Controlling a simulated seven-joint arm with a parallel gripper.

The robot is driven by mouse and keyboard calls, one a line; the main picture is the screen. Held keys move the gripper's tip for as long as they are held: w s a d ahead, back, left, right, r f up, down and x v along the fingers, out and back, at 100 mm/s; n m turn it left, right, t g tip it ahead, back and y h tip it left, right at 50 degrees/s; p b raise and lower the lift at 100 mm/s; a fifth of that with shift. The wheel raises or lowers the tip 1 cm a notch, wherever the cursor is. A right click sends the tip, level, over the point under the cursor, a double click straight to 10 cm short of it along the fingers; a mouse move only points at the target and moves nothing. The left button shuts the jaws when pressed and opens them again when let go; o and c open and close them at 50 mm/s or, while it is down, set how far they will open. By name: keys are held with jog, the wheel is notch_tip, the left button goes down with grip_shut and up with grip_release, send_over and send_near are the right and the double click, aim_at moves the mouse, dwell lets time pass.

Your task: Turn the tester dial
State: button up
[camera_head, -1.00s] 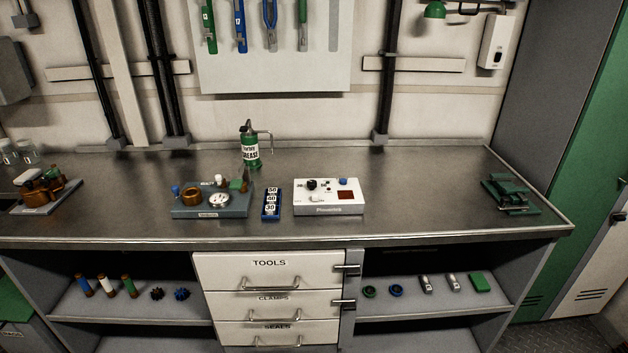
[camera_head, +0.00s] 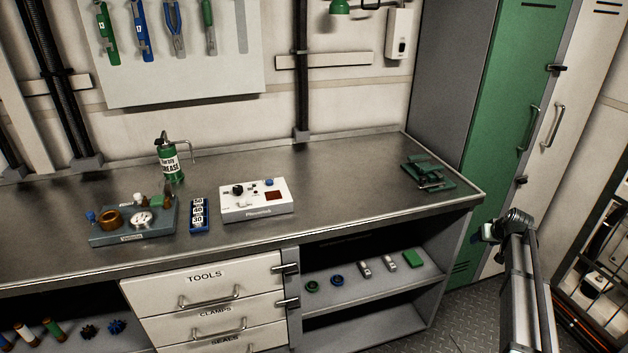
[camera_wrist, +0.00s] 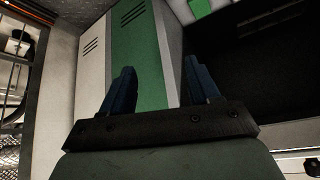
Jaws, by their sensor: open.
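The tester is a white box (camera_head: 256,208) on the workbench, with a black dial (camera_head: 238,190), a blue knob (camera_head: 269,182) and a dark red window on its top face. My gripper (camera_wrist: 158,88) is open and empty in the wrist view, its two dark blue fingers apart with lockers beyond them. In the head view my arm stands at the right, off the bench's right end and well away from the tester. The gripper's fingers are too small to make out clearly there.
Left of the tester stand a blue number block (camera_head: 199,215), a grey-blue gauge fixture (camera_head: 133,236) and a green grease can (camera_head: 170,162). A green clamp-like device (camera_head: 428,176) lies near the bench's right end. The bench (camera_head: 345,185) between it and the tester is clear.

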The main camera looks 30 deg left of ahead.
jog(key=w+a+r+n+t, duration=0.1)
jog(key=w+r, duration=0.3)
jog(key=r, duration=0.3)
jog(key=w+a+r+t, duration=0.1)
jog(key=w+r, duration=0.2)
jog(key=r, duration=0.4)
jog(key=a+r+n+y, duration=0.1)
jog(key=a+r, duration=0.5)
jog(key=a, duration=0.2)
jog(key=s+a+r+n+g+y, duration=0.1)
jog(key=s+a+n, duration=0.1)
jog(key=a, duration=0.7)
jog(key=s+a+r+n+g+y, duration=0.1)
jog(key=s+a, duration=0.2)
jog(key=a, duration=0.5)
notch_tip(320, 180, up, 8)
jog(key=n+g+h, duration=0.1)
jog(key=n+g, duration=0.5)
jog(key=n, duration=0.3)
send_over(238, 188)
jog(key=d, duration=0.6)
jog(key=x, duration=1.3)
